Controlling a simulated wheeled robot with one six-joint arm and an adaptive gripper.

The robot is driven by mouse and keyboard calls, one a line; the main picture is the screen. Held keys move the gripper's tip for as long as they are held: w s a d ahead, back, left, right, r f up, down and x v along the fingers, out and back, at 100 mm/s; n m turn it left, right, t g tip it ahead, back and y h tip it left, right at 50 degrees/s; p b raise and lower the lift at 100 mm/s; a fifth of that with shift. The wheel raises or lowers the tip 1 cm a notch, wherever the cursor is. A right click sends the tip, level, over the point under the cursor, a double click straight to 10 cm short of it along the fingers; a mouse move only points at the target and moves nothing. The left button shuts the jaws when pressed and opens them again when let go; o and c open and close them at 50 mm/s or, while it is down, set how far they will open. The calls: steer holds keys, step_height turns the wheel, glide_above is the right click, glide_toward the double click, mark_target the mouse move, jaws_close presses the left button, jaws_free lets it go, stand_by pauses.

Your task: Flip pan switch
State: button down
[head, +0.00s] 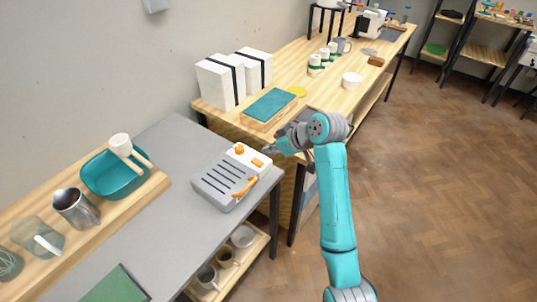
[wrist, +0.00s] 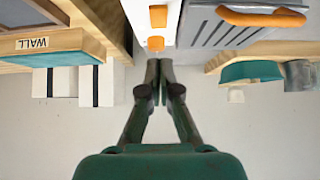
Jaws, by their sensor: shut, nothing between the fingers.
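A grey slotted appliance (head: 222,183) with a curved orange handle (head: 246,187) sits at the right end of the grey table. Its white side panel (head: 248,154) carries a round orange knob (head: 239,148) towards the wall and an orange block-like switch (head: 257,162) nearer me. In the wrist view, the switch (wrist: 158,15) is at the top and the knob (wrist: 156,43) is just beyond my fingertips. My gripper (wrist: 159,64) is shut and empty. In the head view my gripper (head: 270,149) is beside the panel's right edge. I cannot tell whether it touches the panel.
A wooden board (head: 28,230) with a teal tub (head: 113,172), a mallet and metal jugs lies left. A wooden bench (head: 312,81) at the right holds white boxes (head: 221,82), a teal-topped block (head: 270,105) and cups. Mugs stand on a shelf below the table. The floor at right is clear.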

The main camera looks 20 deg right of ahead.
steer(key=f+v, duration=0.1)
steer(key=v, duration=0.6)
steer(key=shift+s+d+r, duration=0.3)
steer(key=shift+s+d, duration=0.1)
steer(key=shift+s, duration=0.1)
